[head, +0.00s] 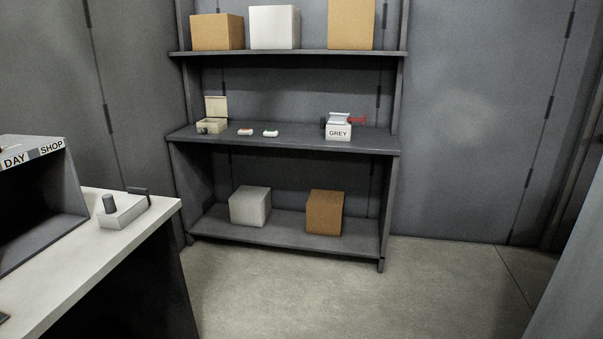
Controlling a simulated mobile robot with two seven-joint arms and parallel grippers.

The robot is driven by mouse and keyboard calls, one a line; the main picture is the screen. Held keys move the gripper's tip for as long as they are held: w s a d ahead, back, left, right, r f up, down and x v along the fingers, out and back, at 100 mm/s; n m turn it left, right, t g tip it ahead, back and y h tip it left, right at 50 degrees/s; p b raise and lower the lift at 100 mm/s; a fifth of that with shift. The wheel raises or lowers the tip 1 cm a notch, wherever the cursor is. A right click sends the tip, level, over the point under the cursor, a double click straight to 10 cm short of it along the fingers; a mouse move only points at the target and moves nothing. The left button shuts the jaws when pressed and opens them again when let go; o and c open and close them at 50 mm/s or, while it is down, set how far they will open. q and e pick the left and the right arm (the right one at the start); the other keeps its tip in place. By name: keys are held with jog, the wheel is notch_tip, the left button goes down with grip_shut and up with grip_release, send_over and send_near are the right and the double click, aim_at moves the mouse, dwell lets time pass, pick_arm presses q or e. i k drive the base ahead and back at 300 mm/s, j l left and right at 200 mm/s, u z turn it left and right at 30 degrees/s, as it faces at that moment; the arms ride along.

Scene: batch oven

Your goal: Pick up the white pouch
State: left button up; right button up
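Two small flat whitish items lie on the middle shelf (300,142) of the rack at the back. One item (245,132) has a reddish tint and the other (270,133) has a greenish edge. They are too small for me to tell whether either is the white pouch. Neither of my grippers is in view.
An open beige box (212,126) stands left on the middle shelf. Cartons (218,33) fill the top shelf; two boxes (325,213) stand on the bottom. A white-topped counter (70,255) is at left. The floor (300,290) before the rack is clear.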

aim_at(268, 133)
jog(key=i, duration=1.7)
